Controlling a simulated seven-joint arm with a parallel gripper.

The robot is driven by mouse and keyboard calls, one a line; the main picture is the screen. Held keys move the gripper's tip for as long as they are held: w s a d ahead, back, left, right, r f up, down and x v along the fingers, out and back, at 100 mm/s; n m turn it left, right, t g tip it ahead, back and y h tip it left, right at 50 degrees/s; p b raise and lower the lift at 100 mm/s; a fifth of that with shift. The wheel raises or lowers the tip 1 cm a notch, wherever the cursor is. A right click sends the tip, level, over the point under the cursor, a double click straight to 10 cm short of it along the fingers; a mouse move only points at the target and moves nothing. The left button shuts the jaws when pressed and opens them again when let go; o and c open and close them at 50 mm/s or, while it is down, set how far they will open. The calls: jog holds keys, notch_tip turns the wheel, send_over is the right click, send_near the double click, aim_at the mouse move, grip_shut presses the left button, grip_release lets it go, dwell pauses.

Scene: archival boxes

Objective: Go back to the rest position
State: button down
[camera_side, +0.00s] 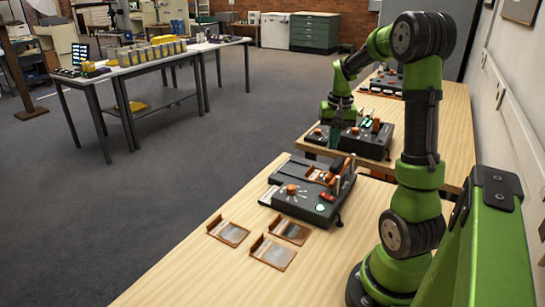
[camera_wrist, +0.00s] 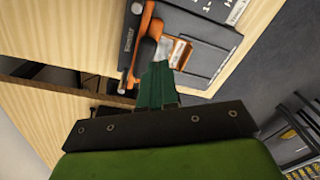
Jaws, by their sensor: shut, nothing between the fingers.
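My gripper (camera_side: 335,138) hangs at the end of my green arm in the side view, pointing down. It shows in front of the boxes on the farther table and looks raised above the near dark device (camera_side: 306,196). In the wrist view its green fingers (camera_wrist: 157,85) are together with nothing visible between them. Beyond them lies a dark device (camera_wrist: 200,40) with an orange lever (camera_wrist: 147,45) and a small copper-edged plate (camera_wrist: 177,52). The fingertips overlap the device in the picture; I see no clear contact.
Several copper-edged plates (camera_side: 273,252) lie on the near wooden table (camera_side: 185,265). More dark devices (camera_side: 372,140) stand on the farther table, close behind my gripper in the picture. A wall (camera_side: 525,110) runs along the right.

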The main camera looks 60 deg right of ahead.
jog(key=a+r+n+t+y, duration=0.1)
jog(key=a+r+n+t, duration=0.2)
jog(key=a, duration=1.3)
jog(key=s+a+r+n+t+y, duration=0.1)
jog(key=a+r+n+t, duration=0.2)
jog(key=a, duration=1.3)
notch_tip(320, 180, up, 2)
jog(key=shift+s+r+n, duration=0.1)
jog(key=shift+s+n, duration=0.2)
jog(key=shift+n, duration=0.8)
